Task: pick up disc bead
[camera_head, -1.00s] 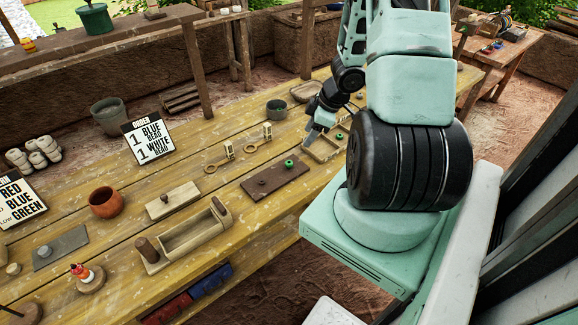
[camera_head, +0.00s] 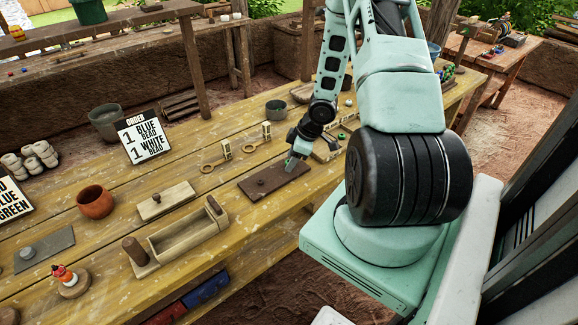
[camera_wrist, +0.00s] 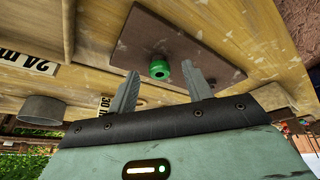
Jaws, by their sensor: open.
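A green bead (camera_wrist: 160,71) sits on a brown board (camera_wrist: 207,57) on the table. In the wrist view it is between my two fingertips in the picture, with no visible contact. My gripper (camera_wrist: 161,80) is open and empty, its fingers pointing toward the board. In the head view my gripper (camera_head: 291,162) is low over the right end of the board (camera_head: 283,180), and it mostly hides the bead there. A second green piece (camera_head: 342,135) lies on a wooden tray to the right.
A small dark knob (camera_head: 261,182) is on the same board. A long wooden box (camera_head: 190,235) and a lidded block (camera_head: 165,200) are to the left.

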